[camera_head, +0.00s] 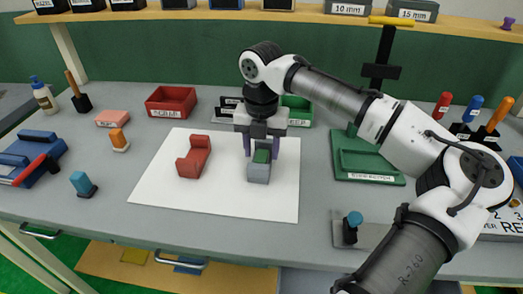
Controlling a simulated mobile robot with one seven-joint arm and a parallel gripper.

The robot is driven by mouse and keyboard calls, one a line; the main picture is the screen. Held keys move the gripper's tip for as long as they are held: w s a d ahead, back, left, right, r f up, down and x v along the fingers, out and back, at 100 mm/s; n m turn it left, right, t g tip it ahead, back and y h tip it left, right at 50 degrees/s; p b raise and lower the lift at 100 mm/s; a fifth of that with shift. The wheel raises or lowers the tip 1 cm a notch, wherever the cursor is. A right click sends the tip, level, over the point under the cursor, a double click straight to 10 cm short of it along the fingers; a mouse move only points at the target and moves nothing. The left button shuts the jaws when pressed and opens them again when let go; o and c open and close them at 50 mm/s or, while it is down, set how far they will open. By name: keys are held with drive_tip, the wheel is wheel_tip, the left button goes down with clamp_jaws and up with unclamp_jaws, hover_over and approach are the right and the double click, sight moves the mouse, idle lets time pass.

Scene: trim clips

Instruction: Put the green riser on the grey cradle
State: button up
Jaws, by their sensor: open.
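The green riser (262,156) is a small dark green block. It appears at the top of the grey cradle (259,174), which sits on the white sheet (228,202) in the middle of the bench. I cannot tell whether the riser is fully seated on the cradle. My gripper (261,148) points down right over the riser, with its purple fingers apart, one to each side of it. The gripper partly hides the back of the riser and cradle.
A red cradle-shaped block (194,157) lies on the sheet to the left. A red bin (171,101) and a green bin (298,111) stand behind. A green fixture (366,161) is to the right, and a blue-knobbed clamp (352,226) at the front right. The sheet's front is clear.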

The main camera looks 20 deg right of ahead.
sight(262, 156)
wheel_tip(262, 156, up, 11)
drive_tip(key=shift+r+b, duration=0.15)
drive_tip(key=shift+b, duration=0.15)
